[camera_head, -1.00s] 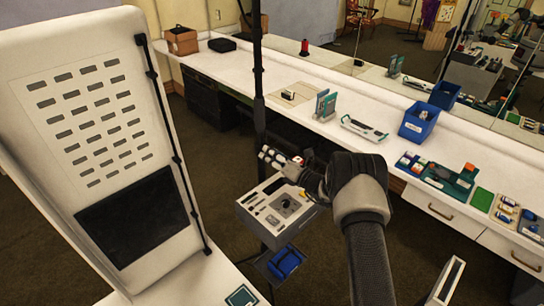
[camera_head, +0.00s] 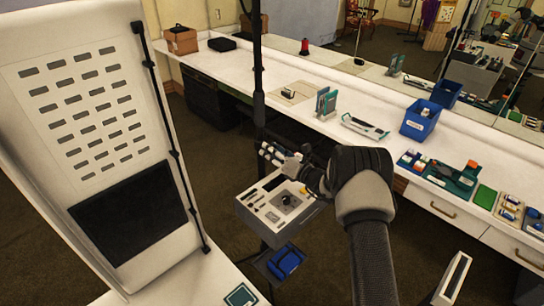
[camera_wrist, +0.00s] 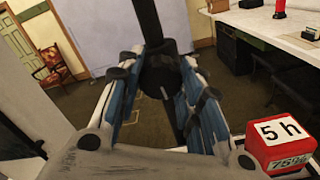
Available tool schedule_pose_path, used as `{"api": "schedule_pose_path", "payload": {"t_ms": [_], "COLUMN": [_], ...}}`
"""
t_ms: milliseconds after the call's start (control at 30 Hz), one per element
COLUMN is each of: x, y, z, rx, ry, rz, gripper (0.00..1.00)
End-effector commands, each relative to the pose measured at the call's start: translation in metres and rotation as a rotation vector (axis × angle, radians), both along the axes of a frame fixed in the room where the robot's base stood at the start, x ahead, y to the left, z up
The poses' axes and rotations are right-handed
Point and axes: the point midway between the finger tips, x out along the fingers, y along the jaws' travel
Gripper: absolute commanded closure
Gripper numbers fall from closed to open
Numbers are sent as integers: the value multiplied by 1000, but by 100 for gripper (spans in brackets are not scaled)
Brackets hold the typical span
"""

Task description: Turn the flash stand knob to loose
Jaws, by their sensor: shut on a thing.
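The flash stand is a dark upright pole (camera_head: 258,80) in the head view, left of my arm. In the wrist view the pole (camera_wrist: 146,20) comes down from the top to a black knob or collar (camera_wrist: 160,72). My gripper (camera_head: 268,148) is at the pole in the head view, above a grey tray. In the wrist view its blue-padded fingers (camera_wrist: 160,90) stand on both sides of the black knob, shut on it. The knob's markings and exact turn cannot be read, and the fingers hide its sides.
A grey tray box (camera_head: 280,208) sits just below my gripper, with a blue item (camera_head: 285,262) under it. A large white panel (camera_head: 90,130) stands at left. The long white counter (camera_head: 300,75) behind holds a blue bin (camera_head: 420,120) and several small items.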

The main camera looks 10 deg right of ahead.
Motion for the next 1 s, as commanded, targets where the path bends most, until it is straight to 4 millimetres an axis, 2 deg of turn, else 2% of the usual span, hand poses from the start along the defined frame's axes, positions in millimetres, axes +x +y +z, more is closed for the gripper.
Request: {"api": "schedule_pose_path", "payload": {"t_ms": [600,1000], "x": [1,1], "y": [-1,-1], "z": [-4,-1], "rx": [-436,-570], "ry": [-294,-382], "rz": [-1,1], "gripper": [90,90]}}
